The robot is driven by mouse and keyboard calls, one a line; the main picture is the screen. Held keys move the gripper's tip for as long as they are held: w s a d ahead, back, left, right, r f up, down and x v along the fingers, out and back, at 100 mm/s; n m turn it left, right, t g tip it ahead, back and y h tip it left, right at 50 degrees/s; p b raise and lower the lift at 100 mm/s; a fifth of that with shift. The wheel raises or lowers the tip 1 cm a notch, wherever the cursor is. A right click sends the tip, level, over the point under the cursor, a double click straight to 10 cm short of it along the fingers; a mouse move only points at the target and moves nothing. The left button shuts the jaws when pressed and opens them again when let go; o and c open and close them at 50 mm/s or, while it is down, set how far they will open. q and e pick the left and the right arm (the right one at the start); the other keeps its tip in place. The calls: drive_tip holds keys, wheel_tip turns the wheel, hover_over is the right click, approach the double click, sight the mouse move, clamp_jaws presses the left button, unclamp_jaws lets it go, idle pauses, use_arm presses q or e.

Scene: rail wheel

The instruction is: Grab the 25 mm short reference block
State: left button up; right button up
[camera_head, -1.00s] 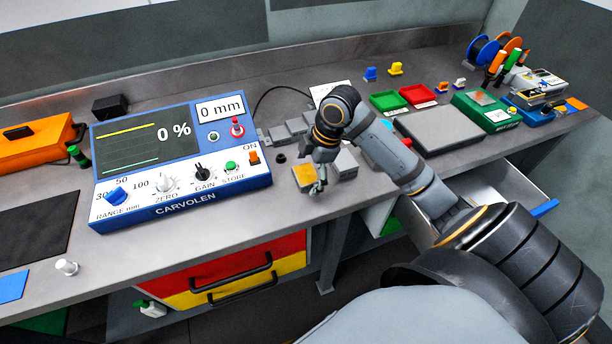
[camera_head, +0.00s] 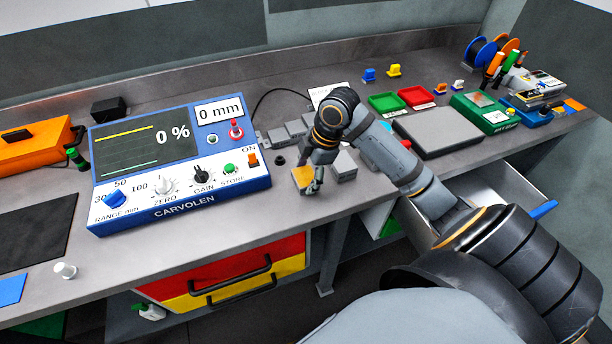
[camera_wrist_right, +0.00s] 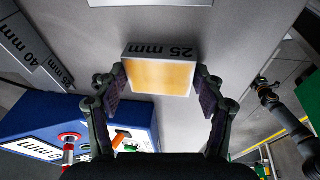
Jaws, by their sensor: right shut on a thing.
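The 25 mm short reference block (camera_wrist_right: 158,76) has a yellow-orange top face and a grey side marked "25 mm". In the right wrist view it sits between the two fingers of my right gripper (camera_wrist_right: 157,90), with a dark pad against each side. In the head view the block (camera_head: 302,176) is near the front edge of the bench, right of the blue instrument. My right gripper (camera_head: 314,184) is over it, shut on it, and partly covers it. I cannot tell whether the block is clear of the bench. My left gripper is not in view.
The blue CARVOLEN instrument (camera_head: 180,205) stands close on the left. Another grey block (camera_head: 344,166) is just right. An open drawer (camera_head: 490,190) juts out at right.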

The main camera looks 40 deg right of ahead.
sight(302, 175)
drive_tip(key=shift+r, duration=0.15)
